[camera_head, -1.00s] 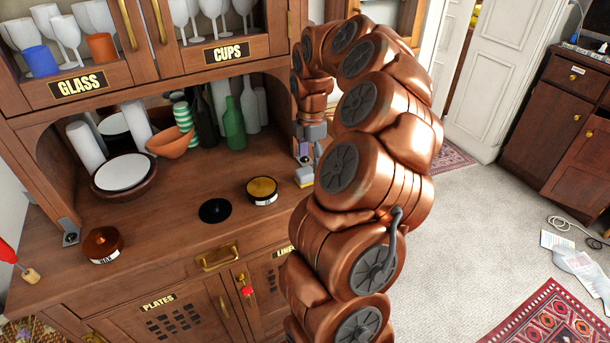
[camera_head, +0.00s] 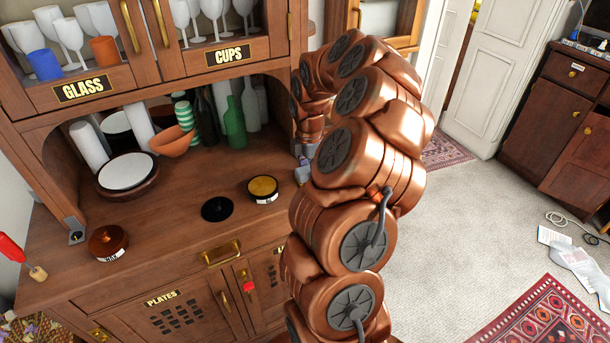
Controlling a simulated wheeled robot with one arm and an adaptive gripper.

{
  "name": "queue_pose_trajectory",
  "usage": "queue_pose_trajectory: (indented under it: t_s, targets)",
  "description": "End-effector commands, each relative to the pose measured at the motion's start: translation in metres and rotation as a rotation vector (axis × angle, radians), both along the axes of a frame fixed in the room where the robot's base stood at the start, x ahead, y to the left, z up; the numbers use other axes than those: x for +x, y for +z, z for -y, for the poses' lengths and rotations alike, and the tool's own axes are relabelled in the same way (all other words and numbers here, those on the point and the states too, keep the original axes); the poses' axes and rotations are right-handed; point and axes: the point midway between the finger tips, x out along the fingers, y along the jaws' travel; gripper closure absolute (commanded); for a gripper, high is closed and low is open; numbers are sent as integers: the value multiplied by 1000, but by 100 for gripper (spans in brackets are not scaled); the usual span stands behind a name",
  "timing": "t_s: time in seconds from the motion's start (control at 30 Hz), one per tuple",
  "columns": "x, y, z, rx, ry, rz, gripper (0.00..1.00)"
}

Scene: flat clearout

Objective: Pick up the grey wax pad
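My gripper (camera_head: 302,158) is at the right end of the counter, below the cup cabinet. My own arm hides most of it, so its fingers cannot be made out. A small light grey block, which looks like the grey wax pad (camera_head: 302,174), shows as a sliver at the gripper's lower end, left of my arm. I cannot tell whether it is held or rests on the counter. An open round tin (camera_head: 263,186) with yellow wax stands just left of it. A flat black disc (camera_head: 217,209) lies left of the tin.
The wooden counter (camera_head: 180,240) has free room at its front. A brown round wax container (camera_head: 107,242) stands at the left. Plates (camera_head: 127,172), an orange bowl (camera_head: 172,141) and a green bottle (camera_head: 235,122) stand behind. The cabinet (camera_head: 150,75) overhangs the counter.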

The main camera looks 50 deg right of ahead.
Motion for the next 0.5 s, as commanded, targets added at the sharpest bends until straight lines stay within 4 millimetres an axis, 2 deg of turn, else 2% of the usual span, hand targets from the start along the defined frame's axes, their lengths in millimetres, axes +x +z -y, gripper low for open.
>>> queue_pose_trajectory:
  t_s: [0.07,0.4,0.5]
  targets:
    - [0,0,0,0,0,0,60]
    - [0,0,0,0,0,0,96]
    - [0,0,0,0,0,0,98]
